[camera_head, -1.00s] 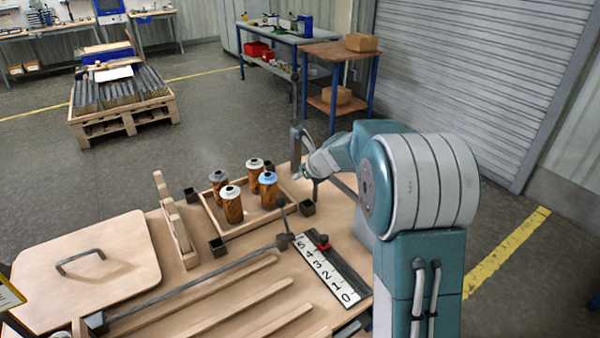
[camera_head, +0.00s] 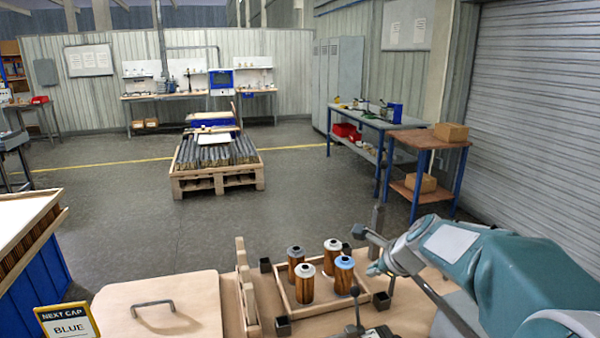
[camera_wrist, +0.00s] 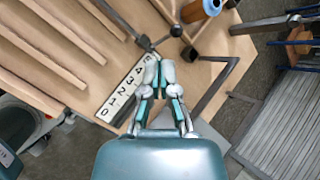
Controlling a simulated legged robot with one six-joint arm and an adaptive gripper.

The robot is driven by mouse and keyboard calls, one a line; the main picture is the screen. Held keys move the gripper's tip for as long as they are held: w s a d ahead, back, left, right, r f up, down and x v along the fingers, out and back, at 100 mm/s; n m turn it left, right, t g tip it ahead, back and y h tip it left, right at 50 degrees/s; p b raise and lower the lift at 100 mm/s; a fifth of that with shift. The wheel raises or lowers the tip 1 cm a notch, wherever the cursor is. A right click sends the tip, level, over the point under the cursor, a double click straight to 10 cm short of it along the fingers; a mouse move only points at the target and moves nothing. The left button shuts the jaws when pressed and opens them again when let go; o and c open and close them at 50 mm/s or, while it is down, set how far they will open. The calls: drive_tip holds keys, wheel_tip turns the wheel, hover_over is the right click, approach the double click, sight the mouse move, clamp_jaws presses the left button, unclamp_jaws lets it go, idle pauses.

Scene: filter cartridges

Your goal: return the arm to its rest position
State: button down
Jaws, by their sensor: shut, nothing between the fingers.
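My gripper (camera_head: 376,268) is at the right of the cartridge tray in the head view, beside its back right side, with my arm coming in from the right. The wrist view shows my gripper (camera_wrist: 160,72) with both fingers together and nothing between them, near the number strip (camera_wrist: 118,92). Several brown filter cartridges stand upright in a wooden tray (camera_head: 328,309): a dark-capped one (camera_head: 295,265), two white-capped ones (camera_head: 304,288) and a blue-capped one (camera_head: 344,278). The blue-capped one seems partly visible at the top of the wrist view (camera_wrist: 199,10).
A wooden lid (camera_head: 190,285) with a handle lies left of the tray. A sign (camera_head: 68,322) reads NEXT CAP BLUE. A small side table (camera_head: 425,140) with boxes and a pallet (camera_head: 215,178) stand beyond open floor. A roller shutter (camera_head: 530,110) is at the right.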

drive_tip(key=s+a+r+n+g+h, duration=0.1)
drive_tip(key=s+n+h, duration=0.2)
drive_tip(key=s+n, duration=1.9)
drive_tip(key=s, duration=0.6)
drive_tip(key=shift+s+a+h, duration=0.4)
